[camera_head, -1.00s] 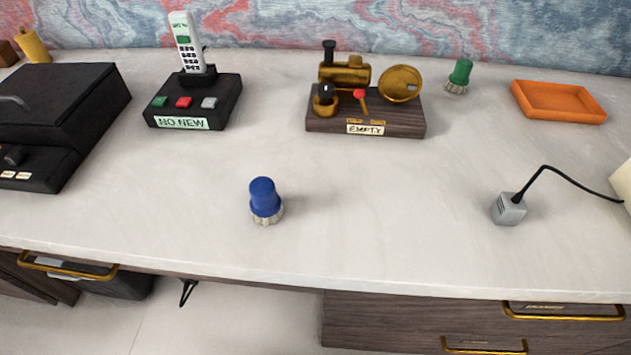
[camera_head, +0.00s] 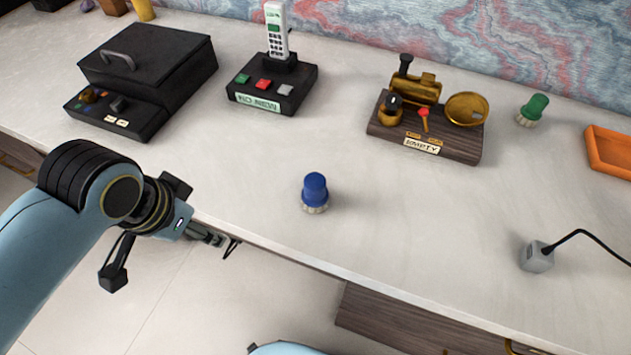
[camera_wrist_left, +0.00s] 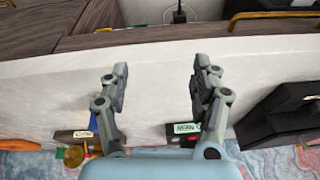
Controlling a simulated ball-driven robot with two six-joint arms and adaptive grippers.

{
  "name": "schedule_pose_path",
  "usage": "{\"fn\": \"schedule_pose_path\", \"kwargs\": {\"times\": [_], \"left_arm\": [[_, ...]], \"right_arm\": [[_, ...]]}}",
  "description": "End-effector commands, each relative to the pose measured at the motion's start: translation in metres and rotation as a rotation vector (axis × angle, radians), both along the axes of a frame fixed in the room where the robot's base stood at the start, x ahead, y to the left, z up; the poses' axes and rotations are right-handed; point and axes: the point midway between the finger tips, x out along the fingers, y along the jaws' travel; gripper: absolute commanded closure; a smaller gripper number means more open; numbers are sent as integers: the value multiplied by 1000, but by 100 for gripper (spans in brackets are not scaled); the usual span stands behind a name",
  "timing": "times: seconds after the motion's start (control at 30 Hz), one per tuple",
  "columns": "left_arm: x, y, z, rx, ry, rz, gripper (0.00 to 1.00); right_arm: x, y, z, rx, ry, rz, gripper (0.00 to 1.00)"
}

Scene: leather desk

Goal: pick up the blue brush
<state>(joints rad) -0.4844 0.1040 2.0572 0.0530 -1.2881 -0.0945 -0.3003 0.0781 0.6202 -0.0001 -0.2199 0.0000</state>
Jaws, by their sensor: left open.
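The blue brush (camera_head: 315,190) stands upright on the pale desk in the head view, blue handle up and light bristles down, near the front edge. My left gripper (camera_head: 212,238) is at the desk's front edge, left of and nearer than the brush, and apart from it. In the left wrist view my left gripper (camera_wrist_left: 160,82) is open, with bare desk between its fingers. A small bit of blue there, beside the left-hand finger, may be the brush; most of it is hidden. My right gripper is not in view.
Behind the brush stand a phone on a black base (camera_head: 272,85) and a brass model on a wooden block (camera_head: 425,130). A black box (camera_head: 145,75) is at left. A green brush (camera_head: 532,110), orange tray (camera_head: 610,150) and grey corded block (camera_head: 537,257) are at right. Desk around the brush is clear.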

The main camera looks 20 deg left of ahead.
Motion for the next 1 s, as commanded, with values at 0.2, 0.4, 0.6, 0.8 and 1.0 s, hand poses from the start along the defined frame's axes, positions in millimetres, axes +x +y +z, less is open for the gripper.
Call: {"fn": "schedule_pose_path", "kwargs": {"times": [0.2,0.4,0.6,0.8,1.0], "left_arm": [[47,-47,70,-98,-83,-311,36],[89,-83,73,-169,-175,-560,36],[113,-103,69,-200,-237,-681,36],[126,-117,41,-202,-240,-685,36],[133,-124,26,-199,-240,-684,36]], "right_arm": [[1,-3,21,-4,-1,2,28],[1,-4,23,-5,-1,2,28],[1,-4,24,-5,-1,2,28],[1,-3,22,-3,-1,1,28],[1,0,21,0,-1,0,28]]}}
